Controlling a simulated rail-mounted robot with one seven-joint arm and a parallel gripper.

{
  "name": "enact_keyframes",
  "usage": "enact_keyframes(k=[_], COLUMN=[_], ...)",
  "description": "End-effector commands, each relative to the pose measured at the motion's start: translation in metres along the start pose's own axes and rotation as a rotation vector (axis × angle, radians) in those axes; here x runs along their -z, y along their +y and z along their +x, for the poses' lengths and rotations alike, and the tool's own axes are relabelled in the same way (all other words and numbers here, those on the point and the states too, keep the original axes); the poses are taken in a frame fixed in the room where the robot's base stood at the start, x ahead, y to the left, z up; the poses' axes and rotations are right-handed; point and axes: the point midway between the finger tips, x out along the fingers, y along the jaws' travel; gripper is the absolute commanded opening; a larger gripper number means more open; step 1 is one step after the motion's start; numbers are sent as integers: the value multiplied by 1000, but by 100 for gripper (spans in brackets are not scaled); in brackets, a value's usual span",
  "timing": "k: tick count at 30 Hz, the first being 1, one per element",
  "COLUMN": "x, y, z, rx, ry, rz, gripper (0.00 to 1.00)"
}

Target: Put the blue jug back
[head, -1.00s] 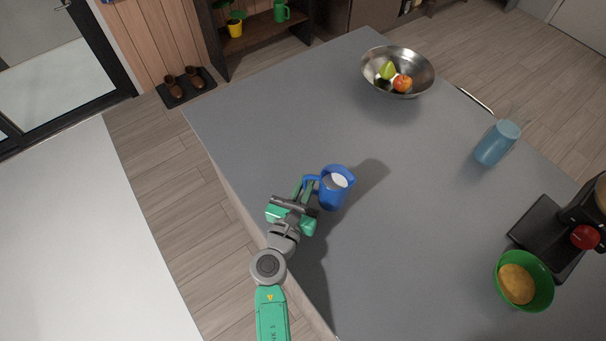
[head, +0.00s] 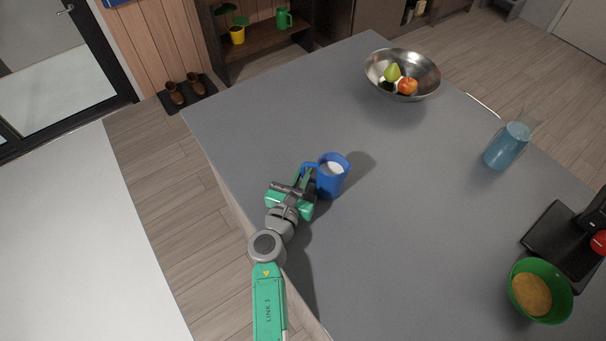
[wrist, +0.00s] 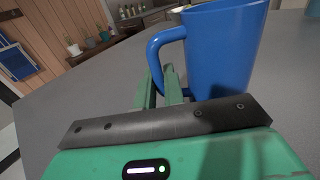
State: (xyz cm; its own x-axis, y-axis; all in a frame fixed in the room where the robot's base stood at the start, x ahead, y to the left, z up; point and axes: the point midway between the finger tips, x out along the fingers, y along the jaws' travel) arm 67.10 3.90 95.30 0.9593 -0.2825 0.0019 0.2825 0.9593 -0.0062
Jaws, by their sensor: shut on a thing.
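The blue jug (head: 330,182) is upright over the grey counter (head: 400,235), near its left edge, with something white inside. My gripper (head: 308,180) is shut on its handle, on the jug's left side. In the wrist view the jug (wrist: 222,50) fills the upper right, and the green fingers of my gripper (wrist: 160,85) close at the handle. The jug's base is partly hidden there by the gripper body. The jug's shadow lies close by on its right; I cannot tell whether its base touches the counter.
A steel bowl with fruit (head: 425,63) stands at the back. A clear pitcher with blue contents (head: 505,150) is at the right. A green bowl (head: 562,310) and a black machine (head: 555,238) are at the front right. The counter's middle is clear.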

Motion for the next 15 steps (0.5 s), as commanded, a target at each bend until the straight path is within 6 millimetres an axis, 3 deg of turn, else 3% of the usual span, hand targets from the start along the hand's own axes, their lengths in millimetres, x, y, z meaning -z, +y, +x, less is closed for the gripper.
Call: enact_keyframes(k=[2,3,6,15], x=[3,3,2,-4], y=[0,0,0,0], z=[0,0,0,0], rx=[0,0,0,0], ry=[-1,0,0,0], rz=[0,0,0,1], gripper=[0,16,32,32])
